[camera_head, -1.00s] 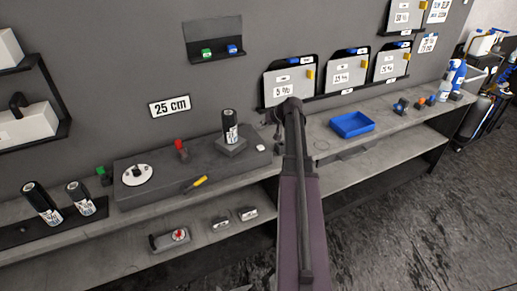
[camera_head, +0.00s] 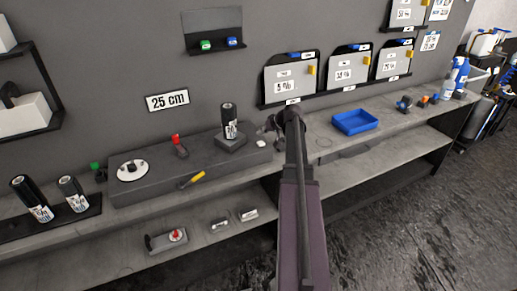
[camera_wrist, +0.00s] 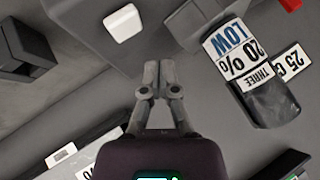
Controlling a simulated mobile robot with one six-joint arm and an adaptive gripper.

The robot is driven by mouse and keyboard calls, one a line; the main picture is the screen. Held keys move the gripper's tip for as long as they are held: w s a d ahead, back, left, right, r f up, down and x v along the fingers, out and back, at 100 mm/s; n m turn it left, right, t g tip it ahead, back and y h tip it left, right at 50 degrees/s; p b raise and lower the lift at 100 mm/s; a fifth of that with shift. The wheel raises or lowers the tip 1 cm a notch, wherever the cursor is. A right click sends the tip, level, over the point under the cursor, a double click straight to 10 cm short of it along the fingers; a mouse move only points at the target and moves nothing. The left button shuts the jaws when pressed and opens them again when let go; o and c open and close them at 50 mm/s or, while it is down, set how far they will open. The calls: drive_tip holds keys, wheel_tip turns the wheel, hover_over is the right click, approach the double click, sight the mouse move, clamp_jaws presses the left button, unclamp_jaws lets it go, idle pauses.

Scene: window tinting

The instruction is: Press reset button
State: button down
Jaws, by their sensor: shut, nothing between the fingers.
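No label reading "reset" is legible, so I cannot tell for sure which part is the reset button. A small white square button (camera_head: 262,143) sits at the right end of the long grey block (camera_head: 150,190). It also shows in the wrist view as a white rounded square (camera_wrist: 122,22). My gripper (camera_wrist: 158,70) is shut and empty, its tips apart from the white square and below it in that picture. In the head view my gripper (camera_head: 270,125) is small and dark, above and slightly right of the white square.
A black film roll (camera_wrist: 268,100) marked 20% stands on a grey stand near my gripper; it also shows in the head view (camera_head: 229,120). A red-topped switch (camera_head: 177,145), yellow-handled tool (camera_head: 192,180) and white dial (camera_head: 132,170) are leftward. A blue tray (camera_head: 355,122) lies right.

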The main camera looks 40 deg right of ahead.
sight(258, 142)
drive_tip(key=shift+f+b, duration=0.85)
drive_tip(key=shift+f, duration=0.3)
drive_tip(key=shift+s+f+b, duration=0.1)
drive_tip(key=shift+f+b, duration=0.75)
drive_tip(key=shift+b, duration=0.05)
idle(1.8)
idle(0.3)
drive_tip(key=shift+r+p, duration=0.9)
wheel_tip(258, 142, up, 5)
drive_tip(key=p, duration=0.5)
idle(1.0)
